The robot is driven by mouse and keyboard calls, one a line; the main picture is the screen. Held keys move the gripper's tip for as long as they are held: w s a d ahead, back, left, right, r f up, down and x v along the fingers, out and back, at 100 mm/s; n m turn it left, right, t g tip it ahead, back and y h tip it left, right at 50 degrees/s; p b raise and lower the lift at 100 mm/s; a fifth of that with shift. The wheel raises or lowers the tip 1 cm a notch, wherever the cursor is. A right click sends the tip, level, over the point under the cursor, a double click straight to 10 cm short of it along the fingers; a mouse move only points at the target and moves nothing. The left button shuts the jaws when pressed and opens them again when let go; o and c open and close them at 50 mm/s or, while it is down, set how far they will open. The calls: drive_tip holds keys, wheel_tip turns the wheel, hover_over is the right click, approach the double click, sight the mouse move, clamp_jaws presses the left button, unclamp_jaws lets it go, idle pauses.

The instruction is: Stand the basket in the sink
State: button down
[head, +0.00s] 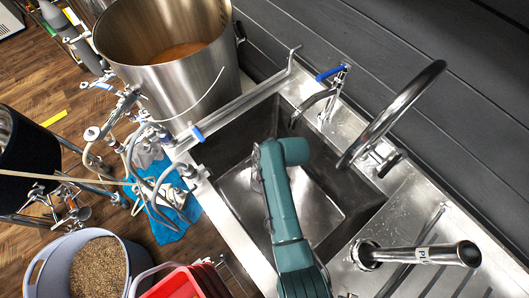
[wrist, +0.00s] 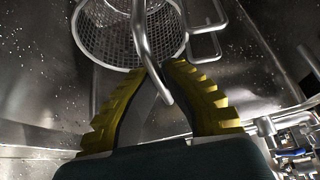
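The steel sink (head: 234,187) lies at the centre of the head view, with my green arm reaching over it. The basket (wrist: 130,38), a round steel mesh basket with rod handles, shows at the top of the wrist view. One bent rod of its handle comes down between my fingers. My gripper (wrist: 166,66) has yellow ribbed fingers, drawn together at the tips around this rod. The basket and my gripper cannot be made out in the head view; my arm covers part of the sink. Whether the basket touches the sink floor is not clear.
A curved tap (head: 408,95) and a blue-handled tap (head: 331,73) rise behind the sink. A drainboard (head: 425,205) with an upright pipe (head: 425,255) is at right. A large steel pot (head: 185,85) stands at upper left; hoses and valves line the left. Red crates (head: 185,285) stand lower left.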

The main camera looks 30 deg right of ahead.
idle(0.3)
drive_tip(key=shift+f+b, duration=0.65)
drive_tip(key=shift+f, duration=0.15)
drive_tip(key=shift+c, duration=1.4)
unclamp_jaws()
drive_tip(key=shift+f, duration=0.15)
wheel_tip(320, 180, up, 12)
drive_tip(key=p, duration=1.1)
